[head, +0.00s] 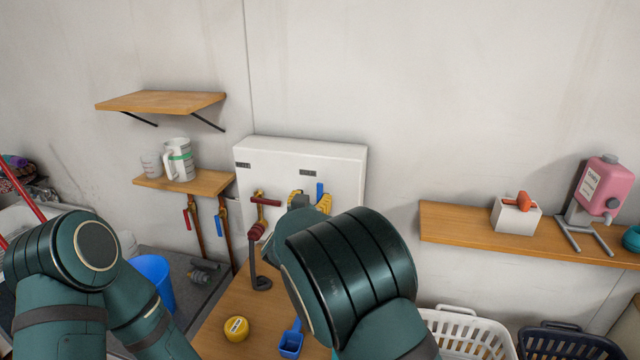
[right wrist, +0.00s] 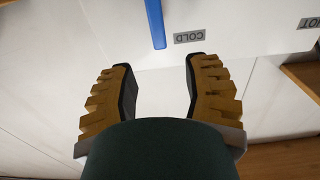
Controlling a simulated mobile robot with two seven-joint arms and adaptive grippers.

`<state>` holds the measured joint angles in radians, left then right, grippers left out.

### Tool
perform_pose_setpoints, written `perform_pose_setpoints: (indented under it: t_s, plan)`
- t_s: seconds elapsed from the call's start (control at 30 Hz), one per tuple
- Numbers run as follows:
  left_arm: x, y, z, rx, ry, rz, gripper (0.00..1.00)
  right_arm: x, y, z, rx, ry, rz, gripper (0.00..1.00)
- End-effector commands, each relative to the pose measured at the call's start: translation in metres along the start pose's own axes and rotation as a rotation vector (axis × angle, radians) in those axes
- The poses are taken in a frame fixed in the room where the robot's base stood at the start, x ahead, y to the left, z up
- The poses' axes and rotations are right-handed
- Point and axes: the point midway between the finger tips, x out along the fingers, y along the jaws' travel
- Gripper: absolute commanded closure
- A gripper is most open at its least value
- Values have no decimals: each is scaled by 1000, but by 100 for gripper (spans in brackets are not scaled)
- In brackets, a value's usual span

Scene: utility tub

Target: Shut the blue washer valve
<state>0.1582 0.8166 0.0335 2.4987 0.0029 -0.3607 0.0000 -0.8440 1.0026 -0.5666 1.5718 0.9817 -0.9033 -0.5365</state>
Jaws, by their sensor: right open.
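The blue washer valve's handle (head: 320,191) stands upright on the white washer box (head: 345,155), close to the right gripper's yellow fingers. In the right wrist view the blue handle (right wrist: 155,22) is a narrow bar beside the COLD label, beyond the fingertips and roughly in line with the gap between them. My right gripper (right wrist: 160,66) is open, with nothing between its fingers. In the head view, the right gripper (head: 310,200) and arm hide the valve body below the handle. My left arm shows at the lower left, but its gripper is out of view.
A red-handled valve (head: 265,199) is just left of my right gripper, with a dark hose below. Smaller red (head: 187,219) and blue (head: 221,222) handles sit on copper pipes. A yellow round container (head: 237,328) and blue scoop (head: 291,343) lie on the wooden surface below.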

Motion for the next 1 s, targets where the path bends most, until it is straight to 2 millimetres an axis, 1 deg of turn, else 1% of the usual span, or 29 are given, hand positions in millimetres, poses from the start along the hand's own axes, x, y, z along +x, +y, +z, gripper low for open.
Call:
perform_pose_setpoints:
  t_s: [0.03,0.2,0.3,0.4,0.6,0.9,0.97,1.0]
  plan:
    - [-2,1,0,0,0,0,52,11,0,0,-1,1,2,52]
    - [-6,3,-1,1,-1,1,52,43,1,0,0,0,2,52]
    - [-8,4,-2,2,-1,1,52,57,0,0,-1,0,1,52]
    - [-10,4,-2,2,-1,1,52,66,0,0,0,1,1,52]
    - [-11,4,-2,3,-1,1,52,76,0,0,0,0,0,52]
    - [-10,4,-2,3,-1,1,52,77,0,0,0,0,0,53]
    - [-10,4,-2,3,-1,1,52,77,0,0,0,0,0,74]
    - [-10,4,-2,3,-2,1,52,77,0,0,0,0,0,88]
